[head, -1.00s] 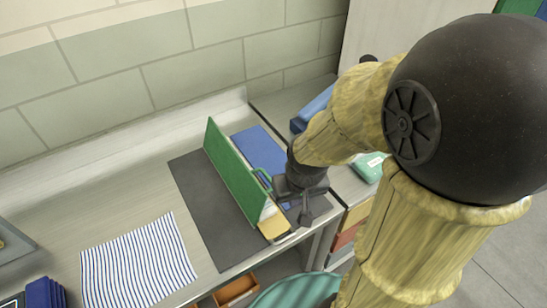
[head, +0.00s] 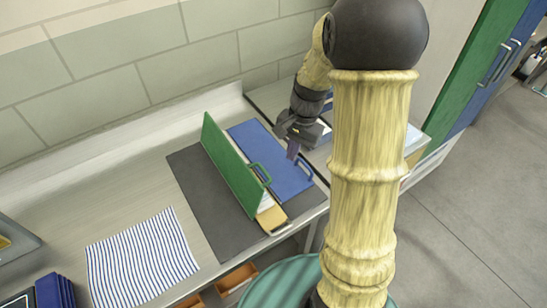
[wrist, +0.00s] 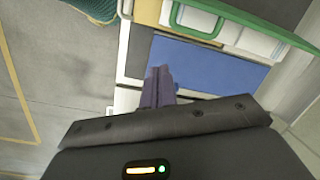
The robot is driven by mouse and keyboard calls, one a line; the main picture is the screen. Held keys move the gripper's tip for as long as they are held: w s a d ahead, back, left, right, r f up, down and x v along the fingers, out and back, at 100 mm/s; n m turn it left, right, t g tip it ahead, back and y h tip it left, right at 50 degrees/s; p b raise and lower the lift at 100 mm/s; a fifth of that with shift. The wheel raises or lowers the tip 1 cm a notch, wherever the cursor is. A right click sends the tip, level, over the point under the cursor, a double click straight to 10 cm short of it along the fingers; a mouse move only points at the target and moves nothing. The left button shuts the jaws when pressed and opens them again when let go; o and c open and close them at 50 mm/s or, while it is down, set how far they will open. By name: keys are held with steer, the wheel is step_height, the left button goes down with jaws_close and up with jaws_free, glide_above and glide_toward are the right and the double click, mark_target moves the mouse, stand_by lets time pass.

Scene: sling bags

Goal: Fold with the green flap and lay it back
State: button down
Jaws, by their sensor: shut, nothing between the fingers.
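The green flap (head: 228,162) stands steeply up on the dark grey mat, slightly tilted, with a green handle (head: 260,173) on its right side. The handle also shows at the top of the wrist view (wrist: 196,18). To its right the blue flap (head: 262,150) lies flat, with a blue handle (head: 304,168) at its right edge. The blue flap fills the middle of the wrist view (wrist: 205,68). My gripper (head: 293,151) is shut and empty, above the right part of the blue flap and apart from the green flap. Its fingers show in the wrist view (wrist: 158,86).
The dark grey mat (head: 205,205) lies under the flaps on the pale counter. A yellow piece (head: 270,214) shows by the green flap's near end. A striped cloth (head: 140,262) lies at left. A teal round seat (head: 280,288) stands before the counter. Wall behind.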

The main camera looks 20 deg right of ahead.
steer(key=w+d+m+g+y+p, duration=0.1)
steer(key=w+d+m+y, duration=0.1)
steer(key=w+m, duration=0.3)
steer(key=shift+w+d+r+p, duration=0.15)
steer(key=shift+w+d+p, duration=0.25)
steer(key=shift+w+d, duration=0.15)
steer(key=shift+s, duration=0.1)
steer(key=s+a+f+p, duration=0.2)
steer(key=a+f+p, duration=0.3)
steer(key=a+f, duration=0.2)
steer(key=shift+x, duration=0.85)
steer(key=shift+s, duration=0.15)
